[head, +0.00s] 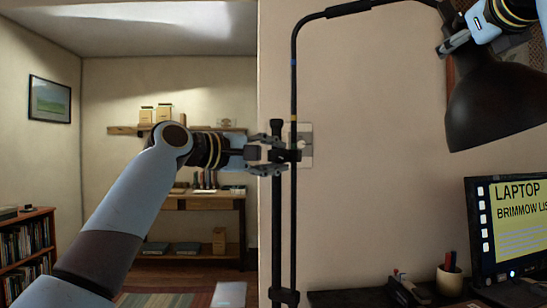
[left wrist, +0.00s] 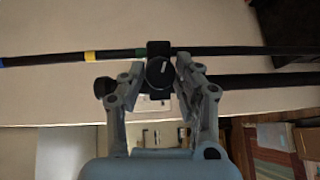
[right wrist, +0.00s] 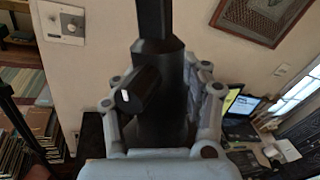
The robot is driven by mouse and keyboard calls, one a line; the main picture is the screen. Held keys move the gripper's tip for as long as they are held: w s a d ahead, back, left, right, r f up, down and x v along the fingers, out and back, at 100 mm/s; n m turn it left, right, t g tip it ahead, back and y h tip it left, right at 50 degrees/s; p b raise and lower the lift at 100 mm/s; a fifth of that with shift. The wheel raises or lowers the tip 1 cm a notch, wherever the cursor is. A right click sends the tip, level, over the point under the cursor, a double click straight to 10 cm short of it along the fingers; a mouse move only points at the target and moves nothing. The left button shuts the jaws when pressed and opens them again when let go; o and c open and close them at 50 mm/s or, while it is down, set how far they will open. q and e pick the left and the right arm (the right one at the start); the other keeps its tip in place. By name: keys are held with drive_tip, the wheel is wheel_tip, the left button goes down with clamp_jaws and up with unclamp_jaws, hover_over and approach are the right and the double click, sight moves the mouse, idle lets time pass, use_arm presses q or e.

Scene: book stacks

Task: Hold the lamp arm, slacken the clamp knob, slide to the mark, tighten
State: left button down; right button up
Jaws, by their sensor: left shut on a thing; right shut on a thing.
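The black lamp arm (head: 293,90) rises as a thin rod, bends over at the top and carries the black lamp shade (head: 490,105). A blue band (head: 293,62) and, lower, a yellow band (head: 293,118) mark the rod. The clamp (head: 292,155) joins rod and upright post (head: 277,215), a little below the yellow band. My left gripper (head: 268,155) is shut on the round clamp knob (left wrist: 160,72), its fingers at either side. My right gripper (head: 455,42) is shut on the dark lamp neck (right wrist: 157,105), above the shade; a small side knob (right wrist: 138,90) shows there.
A wall switch plate (head: 303,145) is behind the clamp. A laptop screen (head: 510,235), a pen cup (head: 449,282) and a small dark item (head: 405,288) stand on the desk below the lamp. Shelves and a bookcase (head: 25,250) are farther back at left.

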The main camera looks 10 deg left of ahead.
use_arm(q)
drive_tip(key=shift+d+f, duration=0.15)
drive_tip(key=shift+f, duration=0.3)
drive_tip(key=c, duration=1.1)
unclamp_jaws()
drive_tip(key=shift+c, duration=0.2)
drive_tip(key=shift+o, duration=0.9)
drive_tip(key=shift+r, duration=0.2)
drive_tip(key=v, duration=1.1)
drive_tip(key=shift+s+a, duration=0.25)
drive_tip(key=shift+a, duration=0.1)
